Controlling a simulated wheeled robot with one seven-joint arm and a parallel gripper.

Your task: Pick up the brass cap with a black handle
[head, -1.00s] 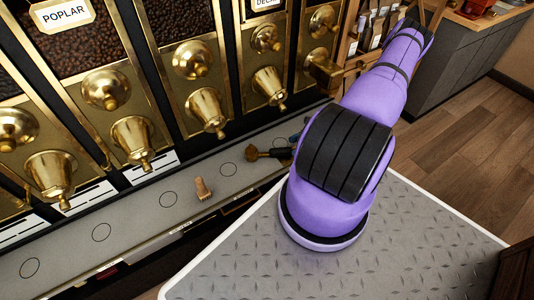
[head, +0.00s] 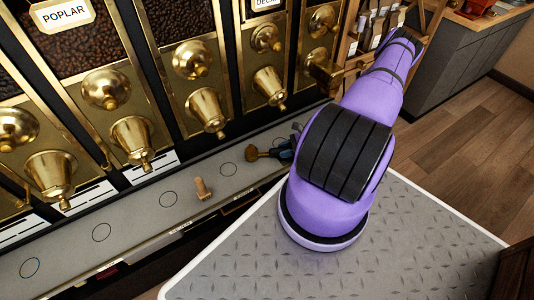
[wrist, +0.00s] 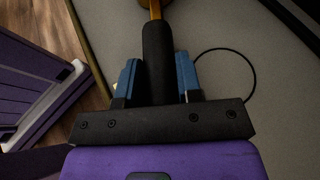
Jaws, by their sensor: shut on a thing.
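The brass cap with a black handle lies near the right part of the grey ledge, with its brass end (head: 252,154) pointing left and its handle partly hidden by my gripper. In the wrist view its black handle (wrist: 157,50) runs up between my fingers, and the brass part is cut off at the top edge. My gripper (wrist: 158,78) is shut on the black handle, with one blue finger on each side. In the head view my gripper (head: 291,143) is small and mostly hidden behind my purple arm. I cannot tell whether the cap is clear of the ledge.
The grey ledge (head: 128,210) has several drawn circles. A small wooden peg-like item (head: 202,188) stands on it to the left. Brass-fronted bins (head: 130,85) with protruding knobs and spouts rise behind. A wooden rack with bottles (head: 378,30) stands at the back right.

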